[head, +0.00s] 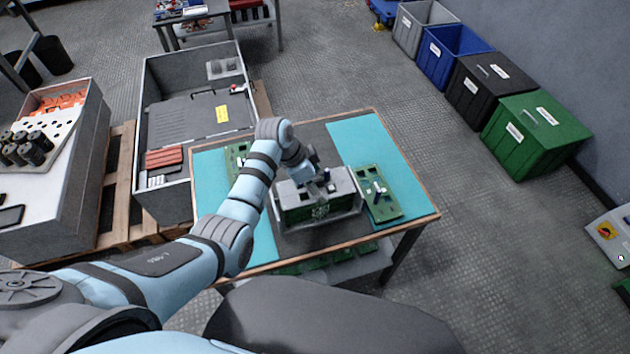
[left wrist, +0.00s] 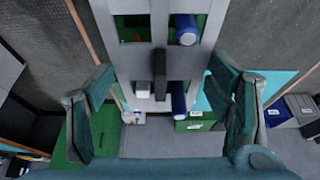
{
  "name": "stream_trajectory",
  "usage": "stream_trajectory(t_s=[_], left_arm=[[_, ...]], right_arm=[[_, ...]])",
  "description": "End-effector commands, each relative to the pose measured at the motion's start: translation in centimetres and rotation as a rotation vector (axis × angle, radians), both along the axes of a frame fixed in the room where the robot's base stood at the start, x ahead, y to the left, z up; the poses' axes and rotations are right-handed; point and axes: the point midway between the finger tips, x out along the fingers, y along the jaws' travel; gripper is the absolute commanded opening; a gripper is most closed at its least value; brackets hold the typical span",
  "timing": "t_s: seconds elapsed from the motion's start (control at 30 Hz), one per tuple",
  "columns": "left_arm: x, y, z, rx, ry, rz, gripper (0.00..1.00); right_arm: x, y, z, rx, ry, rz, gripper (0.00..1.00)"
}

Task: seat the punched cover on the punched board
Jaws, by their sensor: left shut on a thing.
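The punched cover (head: 343,187) is a grey plate with rectangular openings, in the middle of the table in the head view. In the left wrist view the cover (left wrist: 103,18) runs up between my fingers, with a black upright piece at its centre. Blue cylinders (left wrist: 186,30) show at its openings. My left gripper (head: 311,179) is over the cover and shut on it. The green punched board (head: 320,212) shows at the front below the cover. Whether cover and board touch is unclear. My right gripper is out of view.
A green board (head: 380,205) with small parts lies at the right on a teal mat (head: 360,135). Another green board (head: 235,160) lies at the left, partly behind my arm. A grey crate (head: 150,90) stands left of the table. Bins line the right wall.

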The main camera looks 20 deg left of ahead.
Motion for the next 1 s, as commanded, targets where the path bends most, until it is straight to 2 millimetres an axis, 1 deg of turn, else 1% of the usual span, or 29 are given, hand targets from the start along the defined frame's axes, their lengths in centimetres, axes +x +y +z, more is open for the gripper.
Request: stream_trajectory(t_s=[0.17,0.2,0.33,0.67,0.77,0.87,1.0], left_arm=[[0.0,0.0,0.0,-0.001,-0.001,0.000,0.39],[0.0,0.0,0.0,-0.001,-0.001,0.000,0.74],[0.0,0.0,0.0,-0.001,-0.001,0.000,0.95],[0.0,0.0,0.0,0.000,0.000,0.000,0.96],[-0.1,0.2,0.6,0.001,-0.001,-0.001,0.96],[-0.4,0.9,2.4,0.002,-0.005,0.000,0.96],[-1.2,2.2,6.1,0.002,-0.006,0.000,0.96]], right_arm=[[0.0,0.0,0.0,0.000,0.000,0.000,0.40],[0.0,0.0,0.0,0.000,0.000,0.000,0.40],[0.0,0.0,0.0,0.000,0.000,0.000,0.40],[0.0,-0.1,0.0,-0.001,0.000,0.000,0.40],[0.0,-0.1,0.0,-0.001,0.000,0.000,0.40],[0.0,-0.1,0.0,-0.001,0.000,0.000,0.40],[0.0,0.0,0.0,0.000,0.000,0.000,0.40]])
